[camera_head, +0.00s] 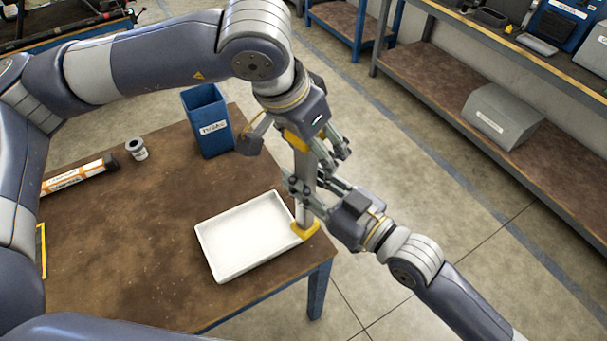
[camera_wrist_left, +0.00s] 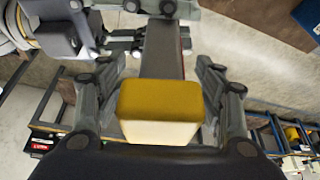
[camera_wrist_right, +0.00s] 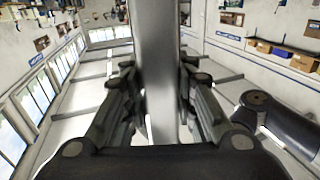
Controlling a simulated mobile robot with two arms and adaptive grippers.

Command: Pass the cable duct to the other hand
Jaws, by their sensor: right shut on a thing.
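The cable duct (camera_head: 304,180) is a long pale grey piece with yellow ends, held roughly upright beside the tray's right side. My right gripper (camera_head: 308,190) is shut on its middle; the right wrist view also shows the duct (camera_wrist_right: 158,60) between the fingers. My left gripper (camera_head: 298,140) is above, pointing down, with its fingers spread on either side of the duct's upper end. In the left wrist view the yellow end (camera_wrist_left: 160,105) sits between the open fingers, close to the palm. Finger contact there is not clear.
A white tray (camera_head: 214,262) lies on the brown table (camera_head: 120,270), near its right edge. A shelf unit (camera_head: 450,90) is at right.

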